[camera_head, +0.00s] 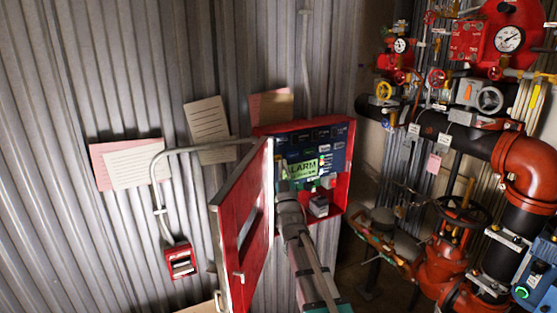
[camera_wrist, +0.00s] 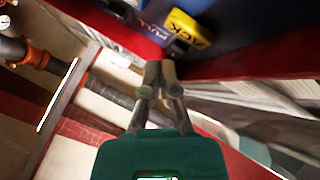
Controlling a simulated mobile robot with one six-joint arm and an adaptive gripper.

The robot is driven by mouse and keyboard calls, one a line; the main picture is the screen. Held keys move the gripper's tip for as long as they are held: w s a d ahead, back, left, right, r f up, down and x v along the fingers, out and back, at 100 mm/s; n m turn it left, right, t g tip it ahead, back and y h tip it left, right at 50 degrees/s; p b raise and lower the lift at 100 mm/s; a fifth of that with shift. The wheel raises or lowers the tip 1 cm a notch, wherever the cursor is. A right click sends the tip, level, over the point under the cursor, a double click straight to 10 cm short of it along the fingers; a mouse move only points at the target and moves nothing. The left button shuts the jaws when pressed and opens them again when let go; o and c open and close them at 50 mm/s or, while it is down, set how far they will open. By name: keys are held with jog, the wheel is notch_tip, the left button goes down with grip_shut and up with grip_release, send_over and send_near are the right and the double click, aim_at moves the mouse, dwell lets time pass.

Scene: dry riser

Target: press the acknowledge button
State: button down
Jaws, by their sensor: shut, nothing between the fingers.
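The alarm panel (camera_head: 335,155) is a blue face inside an open red wall cabinet (camera_head: 341,128), with a lit green ALARM display (camera_head: 302,169). In the wrist view a yellow tag (camera_wrist: 190,29) reads ACK, upside down, on the blue face. A small dark part with a light patch (camera_wrist: 180,46) sits at its lower edge; I cannot tell if it is the button itself. My gripper (camera_wrist: 160,70) is shut and empty, its tips just below the tag in the picture and apart from it. In the head view my arm covers the panel's lower left.
The red cabinet door (camera_head: 243,228) stands open left of my arm. A red call box (camera_head: 180,261) hangs on the corrugated wall with a grey conduit (camera_head: 157,185). Red valves and black pipes (camera_head: 455,130) fill the right side.

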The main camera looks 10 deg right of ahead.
aim_at(277, 156)
jog(key=shift+w+a, duration=0.3)
jog(key=shift+w, duration=0.6)
jog(key=shift+w+a, duration=0.3)
jog(key=shift+w, duration=0.4)
dwell(2.1)
jog(key=shift+s, duration=0.15)
jog(key=shift+s+d, duration=0.3)
jog(key=shift+s, duration=0.45)
jog(key=shift+s, duration=0.1)
jog(key=s, duration=0.1)
jog(key=s+d, duration=0.1)
jog(key=s, duration=0.2)
jog(key=shift+s+d, duration=0.25)
jog(key=shift+s, duration=0.05)
dwell(0.5)
dwell(0.5)
jog(key=shift+f, duration=0.1)
